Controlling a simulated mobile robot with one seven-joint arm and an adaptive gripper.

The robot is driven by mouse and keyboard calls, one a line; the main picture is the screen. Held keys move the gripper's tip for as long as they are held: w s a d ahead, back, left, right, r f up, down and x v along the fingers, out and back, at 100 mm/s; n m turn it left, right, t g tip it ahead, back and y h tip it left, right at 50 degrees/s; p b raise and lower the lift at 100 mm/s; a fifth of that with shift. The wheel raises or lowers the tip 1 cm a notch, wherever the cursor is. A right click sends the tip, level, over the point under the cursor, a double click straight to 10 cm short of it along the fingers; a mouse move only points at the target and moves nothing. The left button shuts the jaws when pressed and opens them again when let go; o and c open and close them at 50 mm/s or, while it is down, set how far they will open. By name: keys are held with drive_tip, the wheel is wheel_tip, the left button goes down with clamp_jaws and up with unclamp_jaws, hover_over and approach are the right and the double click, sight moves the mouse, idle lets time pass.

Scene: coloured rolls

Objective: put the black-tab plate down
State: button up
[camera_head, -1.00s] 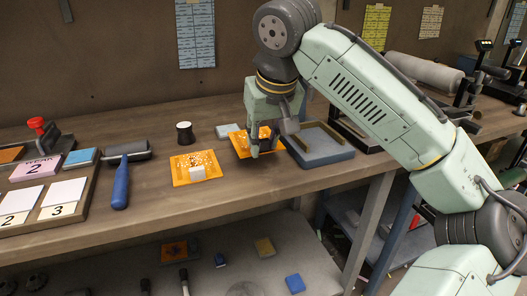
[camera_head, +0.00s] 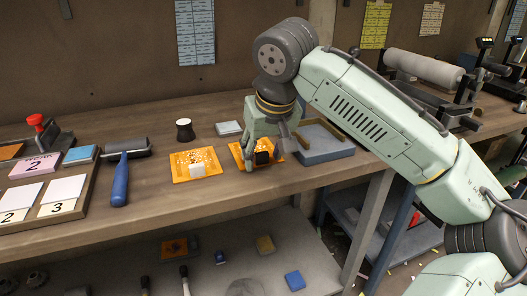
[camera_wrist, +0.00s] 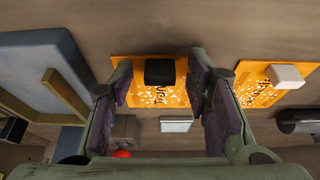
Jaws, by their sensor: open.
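The orange black-tab plate (camera_head: 243,150) lies flat on the wooden bench, between the white-tab plate (camera_head: 181,169) and the grey-blue tray (camera_head: 325,151). Its black tab (camera_head: 263,157) stands up on its near side. My gripper (camera_head: 265,159) is low over this plate with its fingers apart. In the wrist view the black tab (camera_wrist: 160,72) shows between the two open fingers, with a gap on each side. The plate's printed orange face (camera_wrist: 150,95) shows beyond the tab, partly hidden by the fingers.
A small pale block (camera_head: 229,128) and a dark pot with a white top (camera_head: 185,131) stand behind the plates. A blue-handled roller (camera_head: 120,185) lies to the left. The bench's front edge is close in front of the plates.

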drive_tip(key=shift+r, duration=0.1)
drive_tip(key=shift+r, duration=0.25)
drive_tip(key=v, duration=1.1)
drive_tip(key=shift+s+r+p, duration=0.25)
drive_tip(key=shift+p, duration=0.1)
